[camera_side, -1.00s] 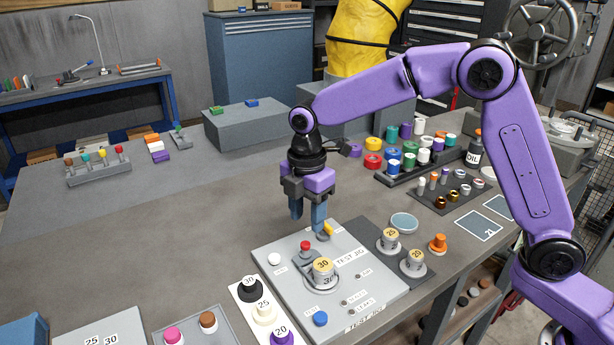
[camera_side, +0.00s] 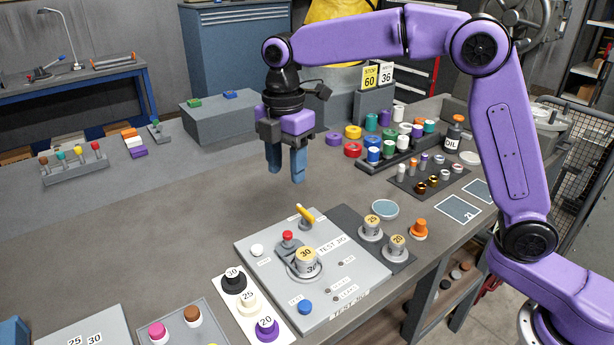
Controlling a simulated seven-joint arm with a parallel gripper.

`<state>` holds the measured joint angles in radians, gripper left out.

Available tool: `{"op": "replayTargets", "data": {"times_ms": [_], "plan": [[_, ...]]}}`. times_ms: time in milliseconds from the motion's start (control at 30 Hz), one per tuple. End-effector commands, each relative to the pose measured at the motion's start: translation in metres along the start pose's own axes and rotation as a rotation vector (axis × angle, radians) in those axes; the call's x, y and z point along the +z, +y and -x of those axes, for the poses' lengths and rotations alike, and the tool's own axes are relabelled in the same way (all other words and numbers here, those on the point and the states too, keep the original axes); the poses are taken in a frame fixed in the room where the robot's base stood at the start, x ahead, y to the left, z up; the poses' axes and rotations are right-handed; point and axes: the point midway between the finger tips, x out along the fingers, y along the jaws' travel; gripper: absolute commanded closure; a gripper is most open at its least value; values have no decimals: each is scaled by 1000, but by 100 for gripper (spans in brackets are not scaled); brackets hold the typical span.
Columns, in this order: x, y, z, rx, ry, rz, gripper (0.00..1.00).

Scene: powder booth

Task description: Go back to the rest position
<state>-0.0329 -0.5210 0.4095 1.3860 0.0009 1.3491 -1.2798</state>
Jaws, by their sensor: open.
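My gripper (camera_side: 286,178) hangs above the grey table, pointing down, behind the test jig. Its two blue-grey fingers are apart with nothing between them. The test jig (camera_side: 352,283) is a light grey plate on the table. On it stand a cylinder marked 30 (camera_side: 306,260), a red knob (camera_side: 288,236), a yellow lever (camera_side: 305,213), a white button (camera_side: 256,250) and a blue button (camera_side: 304,307). The gripper touches none of these.
Two pieces marked 20 and 25 (camera_side: 372,226) stand on a dark pad right of the jig. A white strip (camera_side: 267,305) holds pieces marked 30, 25 and 20. Coloured spools (camera_side: 388,150) crowd the back right. The table left of my gripper is mostly clear.

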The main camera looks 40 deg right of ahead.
Motion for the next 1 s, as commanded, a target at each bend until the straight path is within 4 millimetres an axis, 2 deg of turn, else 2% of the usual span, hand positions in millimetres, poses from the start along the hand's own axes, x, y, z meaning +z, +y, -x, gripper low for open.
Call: {"op": "replayTargets", "data": {"times_ms": [167,267,367,667,1000], "plan": [[0,-4,0,0,0,-8,52],[-1,-17,0,0,0,-37,52],[-2,-39,-2,3,1,-89,52],[6,-126,-13,11,8,-282,52],[33,-234,-36,15,18,-499,52]]}}
